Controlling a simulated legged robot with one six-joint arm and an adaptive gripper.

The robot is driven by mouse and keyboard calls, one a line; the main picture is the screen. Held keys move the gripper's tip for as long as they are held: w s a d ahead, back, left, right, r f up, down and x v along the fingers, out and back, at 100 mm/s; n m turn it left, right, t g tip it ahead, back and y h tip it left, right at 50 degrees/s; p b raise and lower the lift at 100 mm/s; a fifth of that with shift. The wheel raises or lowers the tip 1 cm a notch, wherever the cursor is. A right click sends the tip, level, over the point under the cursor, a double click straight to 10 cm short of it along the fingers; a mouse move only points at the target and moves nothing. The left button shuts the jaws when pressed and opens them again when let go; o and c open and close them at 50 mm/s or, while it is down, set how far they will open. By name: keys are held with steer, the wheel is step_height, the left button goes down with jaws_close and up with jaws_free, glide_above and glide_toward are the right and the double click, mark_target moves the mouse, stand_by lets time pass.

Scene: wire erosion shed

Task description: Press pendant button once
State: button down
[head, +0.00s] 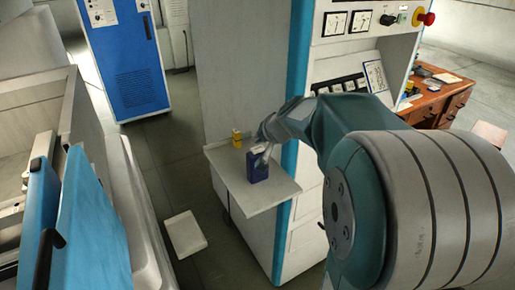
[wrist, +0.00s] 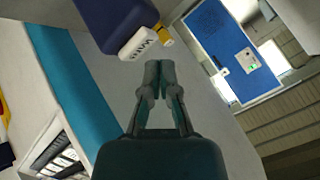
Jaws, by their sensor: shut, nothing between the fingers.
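A dark blue box (head: 257,172) with a white part at its top stands on a small light shelf (head: 276,192) fixed to the side of a white machine. I cannot tell for sure whether it is the pendant, and I make out no separate button. In the wrist view the blue box (wrist: 108,20) is at the top, and its white ridged part (wrist: 139,44) is just left of and beyond my fingertips. My gripper (wrist: 159,68) is shut and empty. In the head view my gripper (head: 266,148) is over the shelf, close to the box's top; I cannot tell whether it touches.
A small yellow object (head: 237,138) stands behind the blue box on the shelf. The machine panel (head: 365,20) carries gauges and a red knob (head: 424,18). A blue cabinet (head: 125,60) stands at the back left. Open floor lies left of the shelf, with a white slab (head: 185,233).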

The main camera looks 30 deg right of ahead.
mark_target(258, 150)
steer(key=shift+r, duration=2.5)
steer(key=shift+a, duration=0.15)
steer(key=s+a+f+n+g, duration=0.1)
steer(key=s+a, duration=0.3)
steer(key=s, duration=0.4)
steer(key=s+a+f+n+g, duration=0.1)
steer(key=s+a+n, duration=0.3)
steer(key=s, duration=0.4)
steer(key=s+a+f+n+g+h, duration=0.1)
steer(key=s+a+f+n, duration=0.1)
steer(key=s+a, duration=0.4)
steer(key=s+f, duration=0.1)
steer(key=s, duration=0.2)
steer(key=shift+g, duration=0.3)
